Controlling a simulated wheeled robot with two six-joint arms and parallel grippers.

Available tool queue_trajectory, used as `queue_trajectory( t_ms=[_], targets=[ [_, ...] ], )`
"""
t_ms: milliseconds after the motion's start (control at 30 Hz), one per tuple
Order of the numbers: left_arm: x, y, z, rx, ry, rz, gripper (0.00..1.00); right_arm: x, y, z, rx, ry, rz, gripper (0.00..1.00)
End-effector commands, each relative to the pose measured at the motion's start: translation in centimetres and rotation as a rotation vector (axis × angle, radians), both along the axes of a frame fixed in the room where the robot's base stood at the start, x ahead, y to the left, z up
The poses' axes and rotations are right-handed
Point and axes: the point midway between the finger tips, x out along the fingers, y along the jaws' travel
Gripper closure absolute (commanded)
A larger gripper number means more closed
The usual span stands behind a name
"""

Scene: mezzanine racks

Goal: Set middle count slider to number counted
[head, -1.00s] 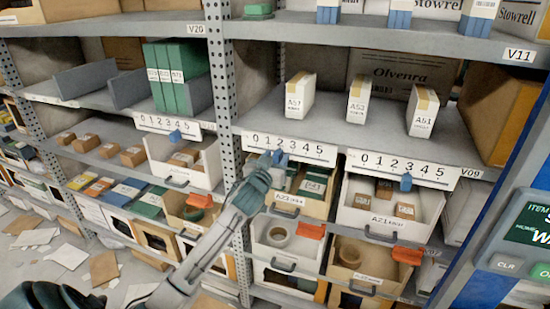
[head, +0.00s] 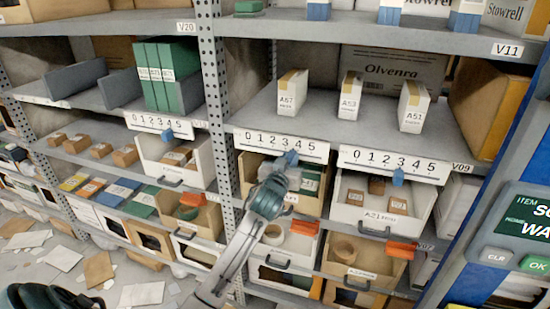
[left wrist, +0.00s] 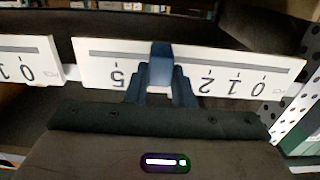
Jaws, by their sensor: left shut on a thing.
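The middle count slider is a blue tab (head: 292,156) on a white strip (head: 256,146) numbered 0 to 5, on the shelf edge right of the upright. It stands around 3 to 4; the exact mark is hard to tell. My left gripper (head: 284,170) reaches up from below and is shut on this tab. In the left wrist view the strip (left wrist: 100,72) appears upside down; my left gripper's fingers (left wrist: 160,82) close around the tab (left wrist: 160,52), hiding 3 and 4. My right gripper is not in view.
Three white boxes (head: 350,96) stand on the shelf above. Neighbouring strips have blue sliders on the left (head: 167,134) and right (head: 398,177). Bins, including A21 (head: 365,222), sit below. A green-screen console (head: 525,225) stands at right. Cardboard pieces (head: 62,259) litter the floor.

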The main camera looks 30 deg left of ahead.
Motion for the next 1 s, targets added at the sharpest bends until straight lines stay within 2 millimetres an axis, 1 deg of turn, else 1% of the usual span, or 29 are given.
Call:
queue_trajectory(
  t_ms=[33, 133, 467, 500, 567, 600, 867, 1000],
  targets=[
    [0.2, -0.7, -0.2, -0.004, 0.003, 0.000, 1.00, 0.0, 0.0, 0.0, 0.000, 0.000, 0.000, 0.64],
    [0.3, -1.3, -0.1, -0.001, 0.005, 0.000, 1.00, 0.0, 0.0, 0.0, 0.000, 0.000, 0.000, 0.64],
    [0.4, -1.5, -0.1, 0.001, 0.005, 0.001, 1.00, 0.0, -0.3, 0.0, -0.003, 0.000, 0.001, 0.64],
    [0.4, -1.5, -0.1, 0.001, 0.005, 0.001, 0.76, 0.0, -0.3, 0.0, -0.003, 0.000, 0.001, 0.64],
    [0.4, -1.5, -0.1, 0.001, 0.005, 0.001, 0.65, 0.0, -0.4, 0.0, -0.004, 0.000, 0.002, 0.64],
    [0.4, -1.5, -0.1, 0.001, 0.004, 0.001, 0.57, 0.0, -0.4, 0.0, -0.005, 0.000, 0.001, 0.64],
    [0.3, -1.5, 0.0, 0.001, 0.002, 0.001, 0.56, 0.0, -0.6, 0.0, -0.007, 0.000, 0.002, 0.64],
    [-0.4, -1.7, -0.2, 0.001, 0.002, 0.000, 0.56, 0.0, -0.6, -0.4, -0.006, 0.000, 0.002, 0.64]
  ],
)
